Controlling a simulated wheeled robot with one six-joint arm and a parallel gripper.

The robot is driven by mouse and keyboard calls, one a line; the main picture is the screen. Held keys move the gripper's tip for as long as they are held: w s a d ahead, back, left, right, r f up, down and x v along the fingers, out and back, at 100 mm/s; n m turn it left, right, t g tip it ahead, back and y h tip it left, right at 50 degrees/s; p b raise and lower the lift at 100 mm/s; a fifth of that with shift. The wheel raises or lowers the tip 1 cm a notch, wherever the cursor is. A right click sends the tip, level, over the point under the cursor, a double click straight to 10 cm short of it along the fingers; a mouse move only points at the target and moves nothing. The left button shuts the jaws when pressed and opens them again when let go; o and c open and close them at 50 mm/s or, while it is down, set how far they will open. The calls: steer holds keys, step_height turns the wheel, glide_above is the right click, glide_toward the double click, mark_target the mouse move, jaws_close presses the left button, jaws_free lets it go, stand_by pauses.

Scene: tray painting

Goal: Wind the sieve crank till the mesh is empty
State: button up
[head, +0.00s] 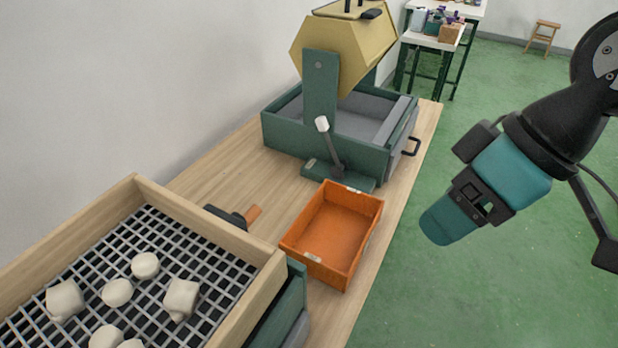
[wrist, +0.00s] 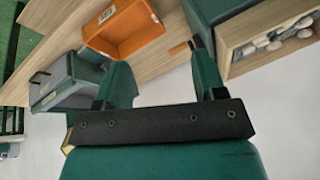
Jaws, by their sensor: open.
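The sieve (head: 215,216) is a wooden frame around a wire mesh at the lower left, cut off by the picture edge. Several pale lumps (head: 146,265) lie on the mesh. It also shows at the upper right of the wrist view (wrist: 238,56). A dark piece with an orange-brown grip (head: 252,214) sits by the sieve's far side; I cannot tell if it is the crank. My gripper (head: 447,222) is in the air right of the table, apart from everything. In the wrist view its green fingers (wrist: 158,60) are spread with nothing between them.
An empty orange box (head: 338,231) stands on the table right of the sieve. Behind it is a green machine (head: 285,131) with a yellow drum (head: 335,45) and a white-knobbed lever (head: 323,125). Open green floor (head: 520,270) lies to the right.

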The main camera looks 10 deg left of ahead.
steer(key=w+a+r+n+y+p, duration=0.1)
steer(key=w+a+n+p, duration=0.4)
steer(key=w+a, duration=0.15)
steer(key=n+t+y+p, duration=0.25)
steer(key=n+p, duration=0.85)
steer(key=n, duration=0.6)
glide_above(255, 217)
steer(key=s+d, duration=0.3)
steer(key=d, duration=0.3)
step_height(255, 217, down, 15)
steer(key=shift+t, duration=0.35)
steer(key=b+x, duration=0.6)
steer(key=x, duration=0.3)
steer(key=shift+w+d+f, duration=0.1)
steer(key=shift+w+f, duration=0.1)
steer(key=shift+f, duration=0.1)
steer(key=shift+b+x, duration=0.8)
steer(key=shift+b, duration=0.2)
steer(key=shift+w+r, duration=0.1)
steer(key=c, duration=1.1)
